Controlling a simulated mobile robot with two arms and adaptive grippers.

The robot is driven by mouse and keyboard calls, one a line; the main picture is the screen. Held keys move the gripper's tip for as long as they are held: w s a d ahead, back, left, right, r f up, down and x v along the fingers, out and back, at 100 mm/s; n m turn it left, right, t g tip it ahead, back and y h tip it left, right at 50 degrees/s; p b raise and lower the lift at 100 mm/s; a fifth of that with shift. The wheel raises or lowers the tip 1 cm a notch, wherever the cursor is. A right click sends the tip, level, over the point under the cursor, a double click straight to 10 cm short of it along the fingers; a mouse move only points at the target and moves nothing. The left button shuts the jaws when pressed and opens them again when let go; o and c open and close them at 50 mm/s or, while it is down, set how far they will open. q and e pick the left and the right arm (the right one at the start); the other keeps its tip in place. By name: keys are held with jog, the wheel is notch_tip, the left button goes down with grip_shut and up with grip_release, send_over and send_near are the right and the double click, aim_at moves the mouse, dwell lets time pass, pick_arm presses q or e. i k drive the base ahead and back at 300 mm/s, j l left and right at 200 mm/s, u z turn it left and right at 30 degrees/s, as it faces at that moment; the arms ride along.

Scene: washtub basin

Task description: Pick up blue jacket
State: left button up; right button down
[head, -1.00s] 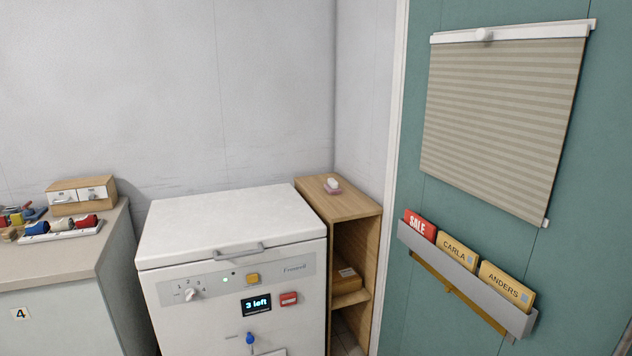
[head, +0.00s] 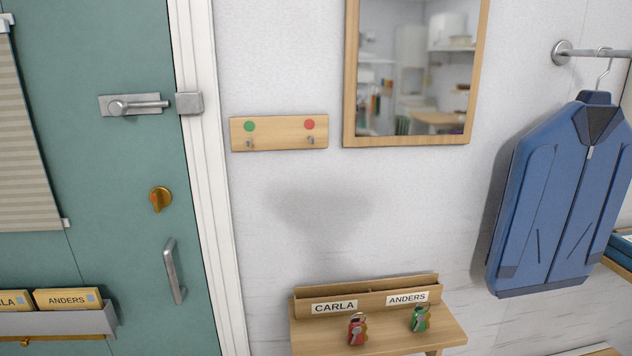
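The blue jacket (head: 568,195) hangs upright on a hanger at the right of the head view. The hanger's hook (head: 604,66) is over a metal rail (head: 588,54) fixed to the wall. The jacket's right edge is close to the picture's edge. Neither of my grippers is in view.
A teal door (head: 100,210) with a latch and handle stands at the left. A small wooden shelf (head: 385,338) labelled CARLA and ANDERS holds red keys (head: 357,330) and green keys (head: 420,319). A mirror (head: 415,140) and hook board (head: 279,133) hang above. The wall between is bare.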

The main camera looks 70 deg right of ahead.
aim_at(569, 178)
jog(key=z, duration=0.45)
jog(key=l+z, duration=0.1)
jog(key=z, duration=0.85)
jog(key=l+z, duration=0.1)
jog(key=z, duration=0.8)
jog(key=i+z, duration=0.1)
jog(key=z, duration=1.3)
jog(key=i+l+u, duration=0.15)
jog(key=l+u, duration=0.15)
jog(key=u, duration=0.15)
jog(key=i+l+u, duration=0.1)
jog(key=l+u, duration=0.2)
jog(key=u, duration=0.15)
jog(key=l+u, duration=0.45)
jog(key=i+j, duration=0.05)
jog(key=j, duration=0.05)
